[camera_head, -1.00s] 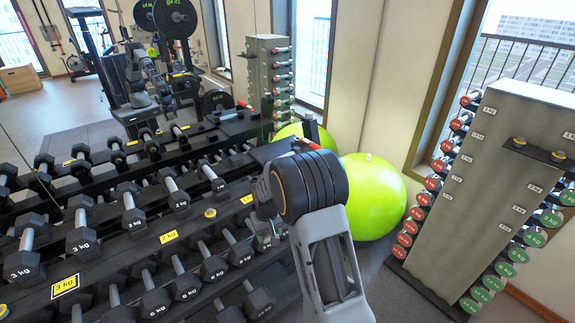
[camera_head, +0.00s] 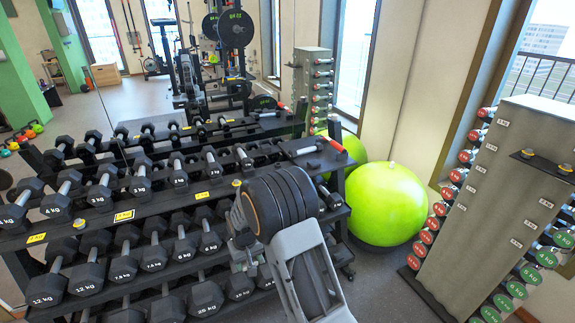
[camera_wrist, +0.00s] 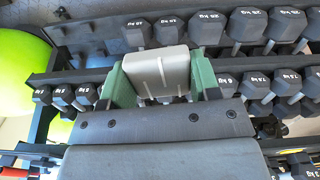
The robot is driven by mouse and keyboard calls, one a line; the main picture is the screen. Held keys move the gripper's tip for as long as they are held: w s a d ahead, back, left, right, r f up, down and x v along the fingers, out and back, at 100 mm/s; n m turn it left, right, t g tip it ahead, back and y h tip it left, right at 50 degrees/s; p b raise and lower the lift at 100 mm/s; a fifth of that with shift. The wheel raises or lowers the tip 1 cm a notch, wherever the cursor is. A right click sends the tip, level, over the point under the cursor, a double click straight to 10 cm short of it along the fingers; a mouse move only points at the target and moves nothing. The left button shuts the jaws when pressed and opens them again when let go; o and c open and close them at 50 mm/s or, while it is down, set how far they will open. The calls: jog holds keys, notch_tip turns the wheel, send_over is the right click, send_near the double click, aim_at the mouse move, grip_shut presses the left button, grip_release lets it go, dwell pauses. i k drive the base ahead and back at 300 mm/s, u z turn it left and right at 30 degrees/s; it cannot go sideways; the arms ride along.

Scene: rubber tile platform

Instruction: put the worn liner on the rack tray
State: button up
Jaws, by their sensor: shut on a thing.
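In the wrist view, my gripper (camera_wrist: 160,90) has its two green-faced fingers shut on a grey block with pale scuff lines (camera_wrist: 157,66), which I take for the worn liner. It is held above the dumbbell rack. In the head view, my arm hides most of the gripper and I cannot make out the liner. A flat dark tray-like surface (camera_head: 300,149) sits at the right end of the rack's top, with a red-tipped item (camera_head: 335,145) beside it; I take this surface for the rack tray.
The black rack (camera_head: 160,208) holds several rows of dumbbells. A lime exercise ball (camera_head: 388,205) stands right of it. A grey tower of small dumbbells (camera_head: 490,200) stands further right. A strip of floor between ball and tower is clear.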

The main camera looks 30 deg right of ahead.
aim_at(299, 146)
jog(key=u, duration=0.25)
jog(key=k, duration=0.55)
jog(key=z, duration=0.7)
jog(key=i, duration=0.6)
jog(key=z, duration=0.65)
jog(key=i, duration=0.8)
jog(key=u, duration=0.25)
